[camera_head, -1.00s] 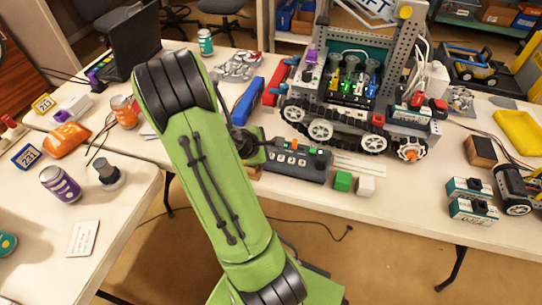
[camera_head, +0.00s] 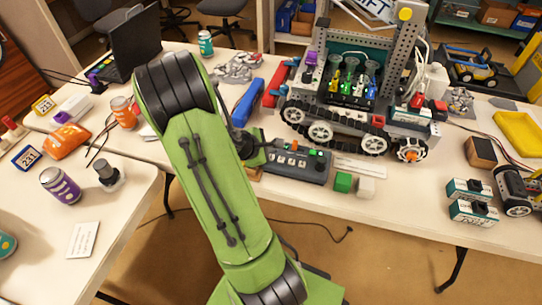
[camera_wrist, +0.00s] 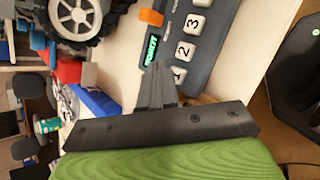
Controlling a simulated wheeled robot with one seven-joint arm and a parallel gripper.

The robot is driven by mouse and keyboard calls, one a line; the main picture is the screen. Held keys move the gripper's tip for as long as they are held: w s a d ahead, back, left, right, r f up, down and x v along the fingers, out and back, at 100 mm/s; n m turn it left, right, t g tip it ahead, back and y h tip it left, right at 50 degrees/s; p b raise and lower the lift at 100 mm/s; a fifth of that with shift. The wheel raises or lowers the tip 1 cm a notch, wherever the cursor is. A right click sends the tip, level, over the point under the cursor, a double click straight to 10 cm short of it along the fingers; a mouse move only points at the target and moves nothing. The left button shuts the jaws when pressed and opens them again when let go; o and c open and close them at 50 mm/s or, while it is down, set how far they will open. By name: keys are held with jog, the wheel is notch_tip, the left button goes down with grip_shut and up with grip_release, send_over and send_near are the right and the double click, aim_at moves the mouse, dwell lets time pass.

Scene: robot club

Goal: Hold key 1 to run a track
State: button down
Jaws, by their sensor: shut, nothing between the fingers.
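The dark grey keypad (camera_head: 300,168) lies on the far table in front of the wheeled robot. In the wrist view, its white keys 1 (camera_wrist: 180,74), 2, 3 and 4 run in a row beside a small lit green display (camera_wrist: 151,50) and an orange part (camera_wrist: 151,17). My gripper (camera_wrist: 157,68) is shut and empty. Its fingertips are over the keypad's end, beside key 1 and near the display, partly covering key 1's edge. I cannot tell whether they touch the key. In the head view my gripper (camera_head: 268,146) is at the keypad's left end.
A large wheeled robot (camera_head: 355,115) stands just behind the keypad. A blue bar (camera_head: 248,102) lies behind my gripper. A nearer table (camera_head: 125,215) holds a purple can (camera_head: 61,185).

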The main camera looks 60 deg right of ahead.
dwell(0.7)
jog(key=shift+f, duration=0.45)
jog(key=shift+f+b, duration=0.4)
jog(key=shift+b, duration=0.15)
dwell(2.1)
jog(key=shift+r, duration=0.1)
dwell(0.5)
jog(key=shift+r+p, duration=0.75)
jog(key=shift+p, duration=0.05)
notch_tip(320, 180, up, 5)
jog(key=p, duration=0.5)
jog(key=shift+r, duration=0.1)
